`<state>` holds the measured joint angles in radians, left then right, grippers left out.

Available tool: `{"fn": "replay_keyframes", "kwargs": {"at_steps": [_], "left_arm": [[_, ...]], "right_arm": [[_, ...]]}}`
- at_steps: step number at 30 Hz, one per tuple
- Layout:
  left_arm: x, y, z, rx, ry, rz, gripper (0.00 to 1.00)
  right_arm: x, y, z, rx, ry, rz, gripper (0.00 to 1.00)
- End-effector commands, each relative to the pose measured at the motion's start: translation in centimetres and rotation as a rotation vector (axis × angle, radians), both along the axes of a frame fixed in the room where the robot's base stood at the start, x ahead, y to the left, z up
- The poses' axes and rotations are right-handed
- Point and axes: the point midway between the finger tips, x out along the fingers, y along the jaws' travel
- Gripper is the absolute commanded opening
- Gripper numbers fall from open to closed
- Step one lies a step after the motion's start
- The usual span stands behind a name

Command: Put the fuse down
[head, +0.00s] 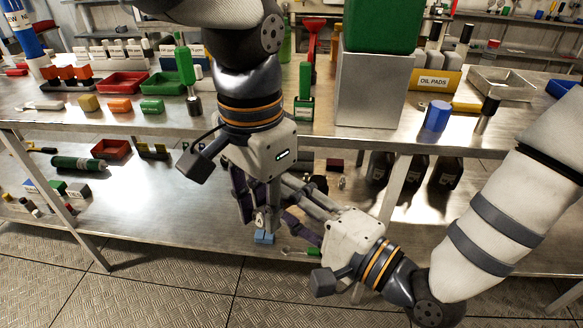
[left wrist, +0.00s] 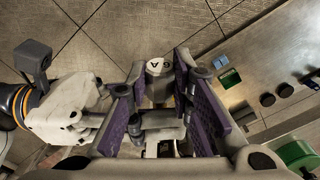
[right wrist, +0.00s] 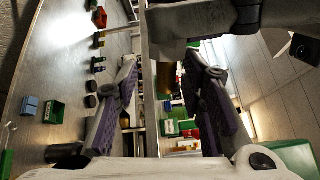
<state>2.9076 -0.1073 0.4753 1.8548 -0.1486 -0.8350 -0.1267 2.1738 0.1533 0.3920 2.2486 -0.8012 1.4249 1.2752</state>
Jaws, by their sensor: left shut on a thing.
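My left gripper (head: 258,207) points down in front of the lower shelf, below the bench top's front edge. It is shut on a small fuse; a pale end marked "A" shows between its fingertips in the left wrist view (left wrist: 156,67). Most of the fuse is hidden by the fingers. A blue block (head: 264,237) shows just below the fingertips in the head view; I cannot tell the gap between them. My right gripper (head: 290,203) comes in from the right, close beside the left fingers. In the right wrist view its fingers (right wrist: 165,85) are spread with nothing clearly held.
The lower shelf (head: 150,205) has clear metal to the left. Blue (right wrist: 30,105) and green (right wrist: 53,112) blocks and black discs (right wrist: 91,94) stand on it. The bench top (head: 225,150) above carries trays, a grey box (head: 375,90) and a blue cylinder (head: 437,115). Black bottles (head: 447,172) stand right.

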Motion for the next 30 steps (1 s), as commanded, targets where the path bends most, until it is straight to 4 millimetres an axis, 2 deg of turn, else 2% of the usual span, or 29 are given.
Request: {"fn": "replay_keyframes", "kwargs": {"at_steps": [3, 10, 15, 19, 20, 23, 30], "left_arm": [[0.01, -0.01, 0.01, 0.000, 0.000, 0.000, 0.00], [0.01, -0.01, 0.01, 0.000, 0.000, 0.000, 0.00], [0.01, -0.01, 0.02, -0.001, -0.001, 0.000, 0.00], [0.05, -0.04, 0.08, -0.001, -0.002, 0.000, 0.00], [0.05, -0.04, 0.09, -0.001, -0.003, 0.000, 0.23], [0.05, -0.03, 0.08, -0.001, -0.002, 0.000, 0.44], [0.02, -0.01, 0.03, -0.001, -0.001, 0.000, 0.44]], "right_arm": [[0.38, 0.59, 0.01, 0.000, 0.000, 0.001, 0.36], [0.42, 0.62, -0.01, 0.000, 0.001, 0.000, 0.36], [0.42, 0.60, -0.02, 0.000, 0.001, 0.000, 0.00], [0.41, 0.56, -0.15, -0.003, 0.004, 0.000, 0.00], [0.41, 0.55, -0.17, -0.003, 0.004, 0.000, 0.00], [0.40, 0.55, -0.17, -0.004, 0.005, 0.000, 0.00], [0.41, 0.57, -0.06, -0.002, 0.002, 0.001, 0.00]]}}
